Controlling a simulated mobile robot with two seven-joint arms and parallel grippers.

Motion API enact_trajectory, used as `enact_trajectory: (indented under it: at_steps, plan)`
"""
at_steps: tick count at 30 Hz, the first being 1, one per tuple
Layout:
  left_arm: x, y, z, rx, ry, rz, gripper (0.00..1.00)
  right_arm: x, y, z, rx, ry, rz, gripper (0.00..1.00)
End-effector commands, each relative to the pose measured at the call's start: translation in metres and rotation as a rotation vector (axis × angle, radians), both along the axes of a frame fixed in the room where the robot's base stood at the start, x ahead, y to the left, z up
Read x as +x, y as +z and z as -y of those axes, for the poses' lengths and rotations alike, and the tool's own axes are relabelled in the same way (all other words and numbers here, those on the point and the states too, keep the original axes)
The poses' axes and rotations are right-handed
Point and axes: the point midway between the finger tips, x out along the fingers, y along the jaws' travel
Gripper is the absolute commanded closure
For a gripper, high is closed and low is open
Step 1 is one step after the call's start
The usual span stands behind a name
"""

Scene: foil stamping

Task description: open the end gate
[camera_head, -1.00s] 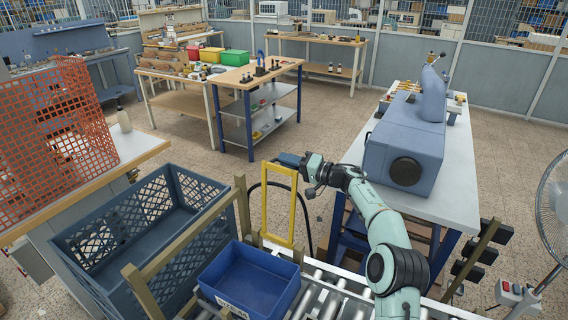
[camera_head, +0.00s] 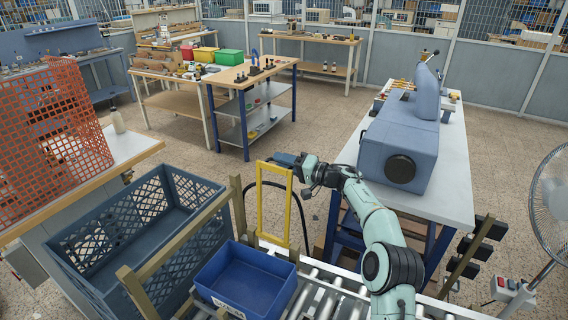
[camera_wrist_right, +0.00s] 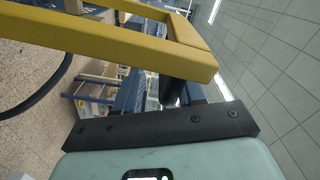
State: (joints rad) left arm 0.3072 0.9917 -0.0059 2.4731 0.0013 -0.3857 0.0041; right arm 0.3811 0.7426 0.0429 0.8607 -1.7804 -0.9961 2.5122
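The end gate (camera_head: 260,205) is an upright yellow frame at the far end of the roller conveyor (camera_head: 333,295). Its thick yellow bars (camera_wrist_right: 130,45) cross the upper part of the right wrist view. My right gripper (camera_head: 284,158) is at the gate's top bar, its dark blue fingers level with the upper right corner. In the wrist view the yellow bar hides the fingertips, so I cannot tell whether they touch the gate or how far apart they are. My left gripper is not in view.
A blue bin (camera_head: 246,283) sits on the rollers before the gate. A dark lattice crate (camera_head: 105,265) stands to the left. The white table (camera_head: 445,190) with a blue stamping machine (camera_head: 398,140) is to the right. A fan (camera_head: 552,205) stands far right. A black hose hangs behind the gate.

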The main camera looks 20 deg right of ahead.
Motion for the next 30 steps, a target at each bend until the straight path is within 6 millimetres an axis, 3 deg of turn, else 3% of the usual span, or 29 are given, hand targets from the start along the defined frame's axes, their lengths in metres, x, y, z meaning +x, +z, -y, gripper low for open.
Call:
enact_trajectory:
  at_steps: [5,19,30]
  plan:
    - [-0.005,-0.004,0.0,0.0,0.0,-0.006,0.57,-0.011,0.0,0.009,-0.001,0.0,0.0,0.62]
    - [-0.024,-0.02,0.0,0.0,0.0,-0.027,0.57,-0.089,-0.001,0.069,-0.001,-0.003,-0.002,0.62]
    - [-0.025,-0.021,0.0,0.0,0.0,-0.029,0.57,-0.106,0.001,0.083,0.0,0.0,0.0,0.62]
